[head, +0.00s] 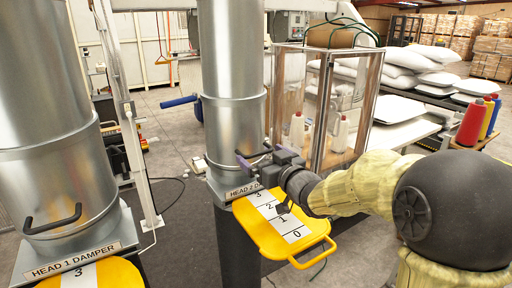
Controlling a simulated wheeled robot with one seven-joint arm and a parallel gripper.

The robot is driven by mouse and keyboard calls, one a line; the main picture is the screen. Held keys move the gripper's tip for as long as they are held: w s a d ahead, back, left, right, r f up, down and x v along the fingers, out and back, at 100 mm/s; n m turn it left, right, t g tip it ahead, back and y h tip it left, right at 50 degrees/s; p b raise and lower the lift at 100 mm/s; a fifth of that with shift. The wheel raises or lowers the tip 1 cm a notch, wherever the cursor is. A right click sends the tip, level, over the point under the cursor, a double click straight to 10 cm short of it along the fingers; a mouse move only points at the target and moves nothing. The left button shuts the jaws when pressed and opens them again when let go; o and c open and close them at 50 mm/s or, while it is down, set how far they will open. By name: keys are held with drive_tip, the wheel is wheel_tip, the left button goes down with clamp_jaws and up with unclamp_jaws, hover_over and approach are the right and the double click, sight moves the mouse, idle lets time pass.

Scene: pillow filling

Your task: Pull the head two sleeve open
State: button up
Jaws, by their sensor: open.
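The head two sleeve is the shiny metal cylinder (233,110) in the middle of the head view, above a plate labelled "HEAD 2 D...", the rest of the label covered. A yellow damper plate (256,228) with a numbered white scale and a loop handle sticks out below it toward the lower right. My gripper (254,156) reaches in from the right and is at the lower front of the cylinder, just above the label. Its jaws are open. A dark handle bar (222,166) shows partly beside the jaws; whether they touch it I cannot tell.
A second cylinder (50,120) with a black handle and the label "HEAD 1 DAMPER" (75,262) stands at left. A clear-walled cabinet (320,105) stands close behind my arm. White pillows (400,62) and coloured thread cones (472,122) are at right.

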sight(248, 90)
drive_tip(key=shift+p+x, duration=0.4)
drive_tip(key=shift+x, duration=1.5)
drive_tip(key=c, duration=1.1)
drive_tip(key=shift+o, duration=0.2)
wheel_tip(248, 90, up, 16)
drive_tip(key=p, duration=0.9)
drive_tip(key=o, duration=1.1)
drive_tip(key=shift+c, duration=0.2)
drive_tip(key=shift+s+f, duration=0.1)
drive_tip(key=shift+f, duration=0.05)
